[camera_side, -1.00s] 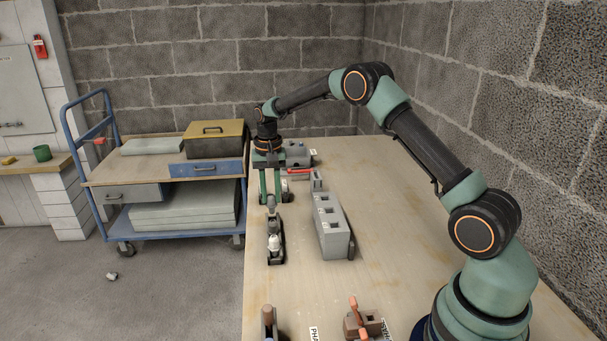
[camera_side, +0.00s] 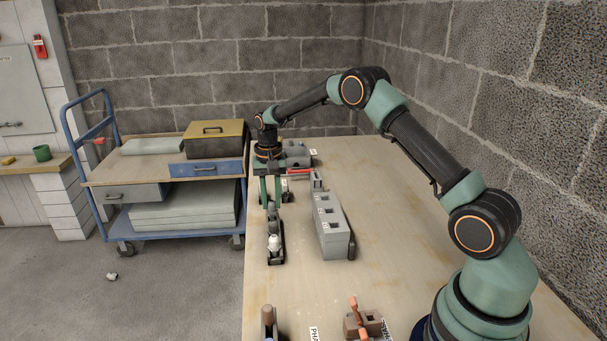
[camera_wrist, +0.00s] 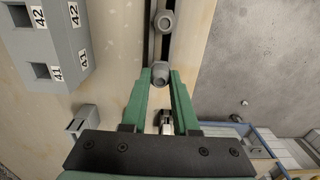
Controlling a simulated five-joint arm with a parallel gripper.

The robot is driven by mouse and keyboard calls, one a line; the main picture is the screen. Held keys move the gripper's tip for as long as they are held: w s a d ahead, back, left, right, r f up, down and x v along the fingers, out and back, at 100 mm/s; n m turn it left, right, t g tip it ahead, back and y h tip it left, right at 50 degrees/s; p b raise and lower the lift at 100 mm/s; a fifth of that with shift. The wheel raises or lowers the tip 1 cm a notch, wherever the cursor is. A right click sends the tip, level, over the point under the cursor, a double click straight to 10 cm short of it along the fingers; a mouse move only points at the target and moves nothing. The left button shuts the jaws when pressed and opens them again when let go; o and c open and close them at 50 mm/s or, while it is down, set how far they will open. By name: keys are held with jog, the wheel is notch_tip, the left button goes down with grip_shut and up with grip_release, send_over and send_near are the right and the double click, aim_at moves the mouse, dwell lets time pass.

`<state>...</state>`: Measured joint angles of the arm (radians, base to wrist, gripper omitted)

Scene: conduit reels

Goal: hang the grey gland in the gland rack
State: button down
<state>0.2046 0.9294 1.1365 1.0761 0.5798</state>
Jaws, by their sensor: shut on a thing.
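My gripper (camera_side: 270,206) points down with its two green fingers over the far end of a dark slotted rack (camera_side: 282,254), which looks like the gland rack. In the wrist view the fingertips (camera_wrist: 161,76) are shut on the grey gland (camera_wrist: 160,70), a round ribbed piece at the near end of the slot. I cannot tell whether the held gland rests on the rails.
A grey block with square holes and number labels (camera_side: 336,241) stands right of the rack. Grey parts and a red-handled item (camera_side: 299,172) lie behind the gripper. Tools with wooden and orange handles (camera_side: 356,312) are at the front.

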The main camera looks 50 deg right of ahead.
jog(key=shift+f, duration=1.05)
jog(key=shift+c, duration=1.8)
grip_release()
jog(key=shift+r, duration=0.1)
jog(key=shift+r, duration=3.4)
